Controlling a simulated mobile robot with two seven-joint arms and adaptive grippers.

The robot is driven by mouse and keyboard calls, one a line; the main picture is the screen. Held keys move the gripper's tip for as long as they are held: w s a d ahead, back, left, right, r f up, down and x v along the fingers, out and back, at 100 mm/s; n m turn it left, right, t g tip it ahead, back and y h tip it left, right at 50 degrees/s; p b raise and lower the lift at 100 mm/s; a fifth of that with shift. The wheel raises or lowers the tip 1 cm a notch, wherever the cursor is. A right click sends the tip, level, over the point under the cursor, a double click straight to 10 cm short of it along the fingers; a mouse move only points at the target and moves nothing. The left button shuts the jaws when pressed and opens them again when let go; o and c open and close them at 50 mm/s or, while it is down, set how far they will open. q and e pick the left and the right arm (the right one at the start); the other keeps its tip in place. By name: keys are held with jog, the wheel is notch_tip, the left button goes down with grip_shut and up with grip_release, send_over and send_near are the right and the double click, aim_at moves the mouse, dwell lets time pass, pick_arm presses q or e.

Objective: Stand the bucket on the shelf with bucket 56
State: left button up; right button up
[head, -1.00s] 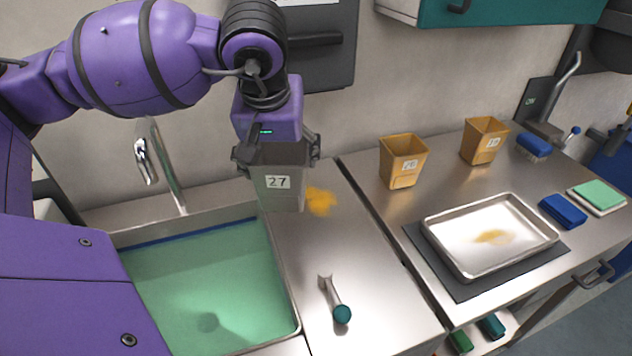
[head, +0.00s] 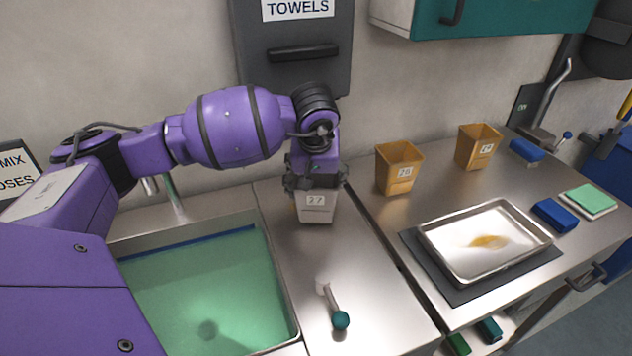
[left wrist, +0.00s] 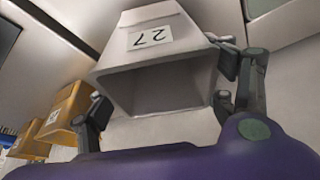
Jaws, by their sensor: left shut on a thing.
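A grey bucket (head: 316,213) labelled 27 is held upright by my left gripper (head: 316,180), whose fingers are shut on its rim. It is over the steel counter right of the sink; I cannot tell whether its base touches the counter. The left wrist view shows the bucket (left wrist: 163,80) between the fingers of the gripper (left wrist: 165,110), with its open mouth towards the camera and empty inside as far as I see. I see no bucket with a clear 56 label and no shelf bearing one. My right gripper is not in view.
Two orange buckets, left (head: 398,169) and right (head: 477,147), stand on the right counter (head: 375,215). A stained metal tray (head: 440,250) lies on a dark mat. A teal-knobbed handle (head: 340,320) and a green-filled sink (head: 290,310) are nearer. A teal cabinet (head: 530,18) hangs above.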

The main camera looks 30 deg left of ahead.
pick_arm(q)
jog(key=shift+f, duration=0.2)
jog(key=shift+f, duration=0.2)
jog(key=o, duration=1.5)
jog(key=shift+o, duration=0.2)
